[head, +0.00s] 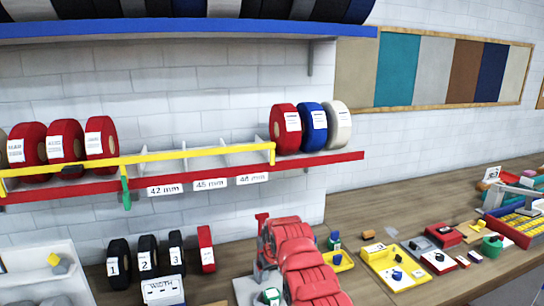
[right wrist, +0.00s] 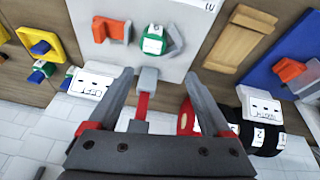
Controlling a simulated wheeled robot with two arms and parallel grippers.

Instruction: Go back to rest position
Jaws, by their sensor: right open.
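My right gripper (right wrist: 157,75) shows in the right wrist view with its two grey fingers spread wide. No object is held between them. Behind the gap between the fingers stands a red bar with a grey block (right wrist: 147,80); I cannot tell how far off it is. In the head view red rounded parts, which look like my right arm, rise at the bottom middle over the workbench and hide part of it. The fingers cannot be made out there. My left gripper is not in view.
Black rolls (head: 147,256) and a red roll (head: 206,248) stand by the wall. A white board (right wrist: 125,15) carries a green roll (right wrist: 154,40). Yellow trays (head: 392,264) lie to the right. A red-edged rack (head: 320,162) with rolls hangs above. Bare bench (head: 365,222) shows near the wall.

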